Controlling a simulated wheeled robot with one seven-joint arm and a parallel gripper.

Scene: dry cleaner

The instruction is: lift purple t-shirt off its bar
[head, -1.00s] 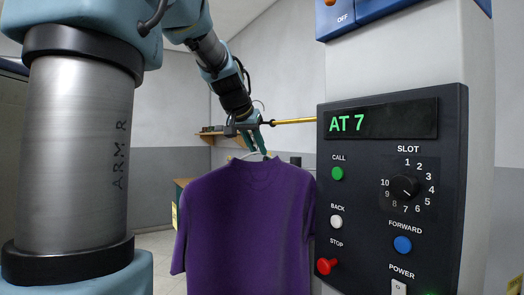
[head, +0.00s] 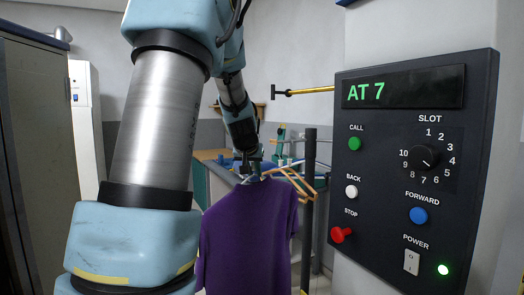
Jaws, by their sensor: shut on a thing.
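The purple t-shirt (head: 245,240) hangs upright on a pale hanger (head: 264,177) left of the control panel. My gripper (head: 248,170) is shut on this hanger near its top, just above the shirt's collar. The yellow bar (head: 312,90) with a black end sticks out to the left from behind the panel, above and to the right of my gripper. The shirt and hanger are apart from the bar. The hanger's hook is hard to make out against my gripper, and the shirt's lower edge is cut off by the picture.
The black control panel (head: 413,155) reads "AT 7" and fills the right side. Wooden hangers (head: 300,184) hang close to the shirt's right shoulder, by a dark post (head: 308,212). A counter (head: 210,155) stands behind. A grey cabinet (head: 42,130) is at far left.

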